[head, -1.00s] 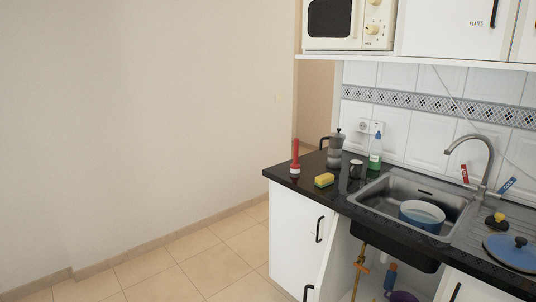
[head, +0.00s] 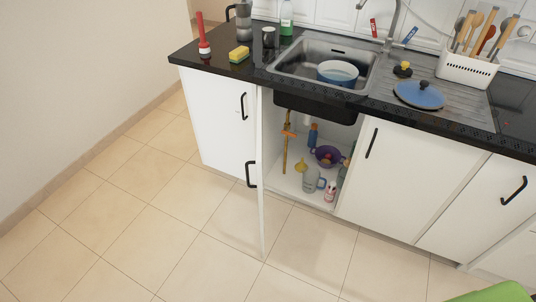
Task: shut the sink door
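The sink door (head: 262,200) stands open below the sink (head: 290,62), swung out toward me. I see it nearly edge-on, hinged at the left side of the opening. Its black handle (head: 251,174) sticks out on the left face. The cupboard (head: 290,185) behind it is open, with a purple colander (head: 327,156), a grey jug (head: 312,180) and bottles inside. Neither of my grippers is in view.
A closed white cupboard (head: 222,115) is left of the opening, another (head: 385,170) right. The tiled floor (head: 150,230) in front is clear. The black counter (head: 215,61) carries a sponge, blue pot, blue lid and utensil rack. A green rounded shape (head: 495,294) shows at bottom right.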

